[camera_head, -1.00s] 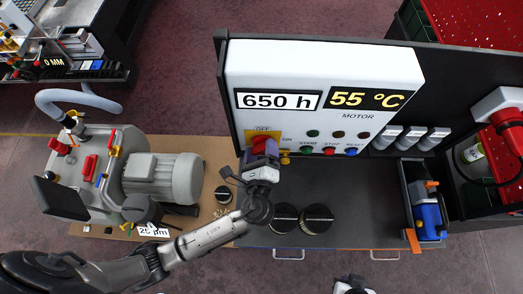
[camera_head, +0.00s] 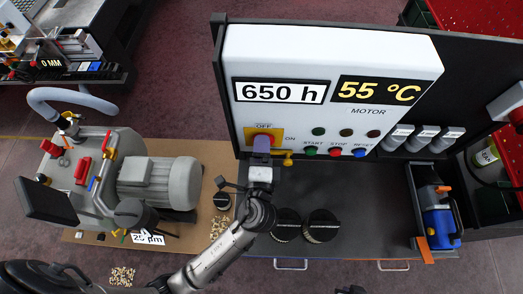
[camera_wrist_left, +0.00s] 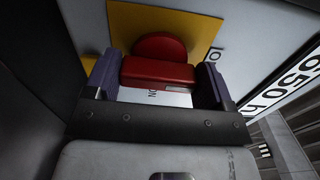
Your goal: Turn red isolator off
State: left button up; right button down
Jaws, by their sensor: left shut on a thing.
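The red isolator (camera_wrist_left: 157,74) shows in the left wrist view as a round red knob with a red bar handle on a yellow plate (camera_wrist_left: 205,27). In the head view its yellow plate (camera_head: 249,134), marked OFF above and ON at the right, sits at the lower left of the white panel. There the handle is mostly hidden behind my left gripper (camera_head: 261,146). My left gripper's purple fingers (camera_wrist_left: 157,83) stand on both ends of the red bar and are shut on it. My right gripper's fingers are not visible.
The white panel (camera_head: 330,55) carries two displays, and START, STOP and RESET buttons (camera_head: 335,152) to the isolator's right. A grey pump motor (camera_head: 160,183) stands at the left.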

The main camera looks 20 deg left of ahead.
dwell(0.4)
pick_arm(q)
jog(key=o, duration=0.9)
jog(key=shift+b+v, duration=1.6)
jog(key=shift+v, duration=5.3)
jog(key=shift+n, duration=0.4)
